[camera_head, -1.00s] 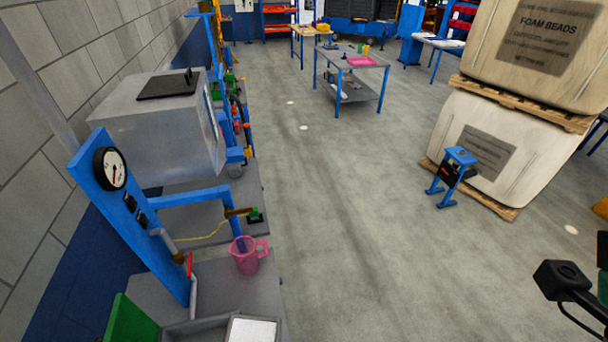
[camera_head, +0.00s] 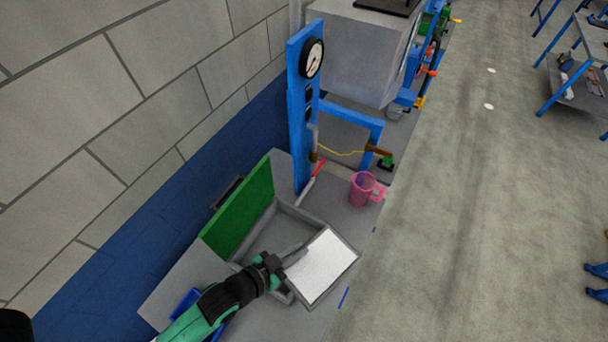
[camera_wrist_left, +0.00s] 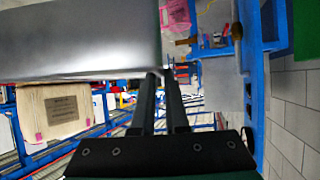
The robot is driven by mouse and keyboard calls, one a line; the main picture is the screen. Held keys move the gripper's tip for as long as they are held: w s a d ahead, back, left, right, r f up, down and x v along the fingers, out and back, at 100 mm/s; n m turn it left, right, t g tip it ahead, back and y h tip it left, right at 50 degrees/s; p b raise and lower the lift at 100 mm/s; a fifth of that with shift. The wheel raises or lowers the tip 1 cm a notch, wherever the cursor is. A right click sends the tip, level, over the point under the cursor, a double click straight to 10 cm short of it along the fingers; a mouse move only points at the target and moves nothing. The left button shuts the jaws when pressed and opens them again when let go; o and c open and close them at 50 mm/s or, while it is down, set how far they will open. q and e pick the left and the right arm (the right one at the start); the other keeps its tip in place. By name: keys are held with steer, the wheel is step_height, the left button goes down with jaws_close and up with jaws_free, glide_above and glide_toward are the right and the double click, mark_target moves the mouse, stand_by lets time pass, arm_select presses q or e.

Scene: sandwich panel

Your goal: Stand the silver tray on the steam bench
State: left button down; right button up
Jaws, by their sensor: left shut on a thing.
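The silver tray (camera_head: 350,247), a shallow grey-rimmed rectangle with a pale white face, appears at the front of the steam bench (camera_head: 335,212). My left gripper (camera_head: 283,262) is shut on its left edge. In the left wrist view the tray (camera_wrist_left: 80,40) is a broad grey metal sheet filling the upper left, with the gripper fingers (camera_wrist_left: 165,80) at its edge. I cannot tell whether the tray touches the bench or is held just above it. My right gripper is not in view.
A grey box with a raised green lid (camera_head: 242,208) lies behind the tray. A pink jug (camera_head: 362,189) stands to its right, near the bench edge. A blue post with a gauge (camera_head: 312,58) rises behind. A blue item (camera_head: 187,300) sits beside my left arm.

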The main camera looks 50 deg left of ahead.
arm_select(q)
steer(key=shift+d, duration=0.1)
steer(key=shift+s+f+n+y, duration=0.1)
steer(key=shift+f+n+y, duration=0.05)
steer(key=shift+n+y, duration=0.25)
steer(key=s+a+f+n+g+y+b, duration=0.2)
steer(key=s+a+f+n+y+b, duration=0.45)
steer(key=f, duration=0.45)
step_height(320, 180, down, 8)
steer(key=s+m+h+b, duration=0.1)
steer(key=b, duration=0.8)
steer(key=shift+s+d+f+t, duration=0.15)
steer(key=shift+d+t, duration=0.15)
steer(key=shift+d, duration=0.1)
steer(key=shift+m, duration=0.25)
